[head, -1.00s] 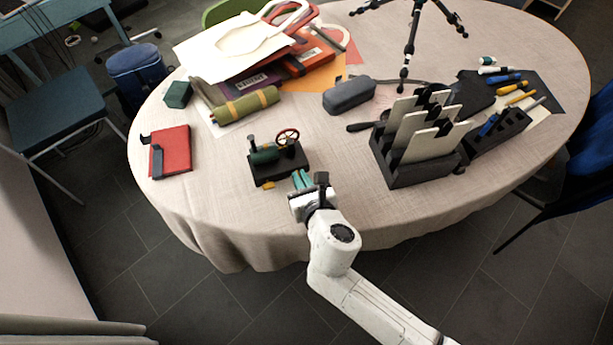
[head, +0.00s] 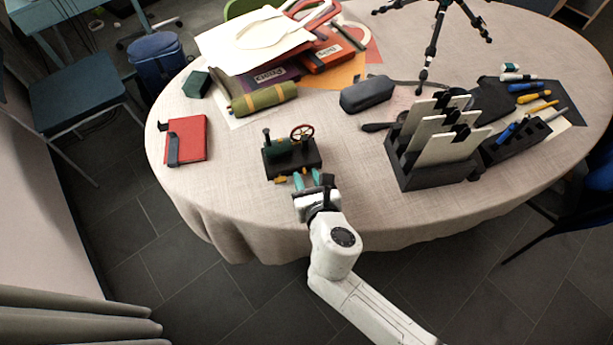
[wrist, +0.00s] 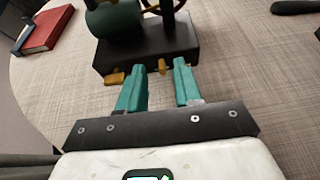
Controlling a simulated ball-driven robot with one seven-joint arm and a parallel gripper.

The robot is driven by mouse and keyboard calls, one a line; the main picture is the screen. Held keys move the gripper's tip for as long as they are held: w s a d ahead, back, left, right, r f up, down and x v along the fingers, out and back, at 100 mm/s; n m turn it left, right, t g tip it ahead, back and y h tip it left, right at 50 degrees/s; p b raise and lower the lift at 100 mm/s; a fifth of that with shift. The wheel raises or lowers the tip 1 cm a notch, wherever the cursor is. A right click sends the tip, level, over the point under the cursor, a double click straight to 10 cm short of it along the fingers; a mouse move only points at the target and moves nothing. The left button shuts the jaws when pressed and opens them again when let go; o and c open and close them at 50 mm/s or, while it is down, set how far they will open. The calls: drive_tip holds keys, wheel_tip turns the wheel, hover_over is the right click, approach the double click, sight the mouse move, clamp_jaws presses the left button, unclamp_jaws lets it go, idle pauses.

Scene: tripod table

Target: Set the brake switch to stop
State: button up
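A small model engine (head: 291,157) with a green boiler, a red spoked wheel and a black base stands near the table's front edge. In the wrist view its black base (wrist: 150,50) has two orange tabs on the near side, a left tab (wrist: 115,78) and a right tab (wrist: 162,67). I cannot tell which is the brake switch, nor read any marking. My gripper (head: 307,179) is open, with teal fingers pointing at the base. In the wrist view the right tab shows between the fingertips (wrist: 160,72); contact cannot be told. The left tab lies just left of the left finger.
A red notebook (head: 187,139) lies to the left. A green roll (head: 264,99) and piled papers lie behind the engine. A grey case (head: 367,94) and a black file rack (head: 432,176) stand to the right. The cloth around the engine is mostly clear.

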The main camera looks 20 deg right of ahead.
drive_tip(key=v, duration=1)
drive_tip(key=shift+s+a, duration=0.1)
drive_tip(key=shift+s, duration=0.05)
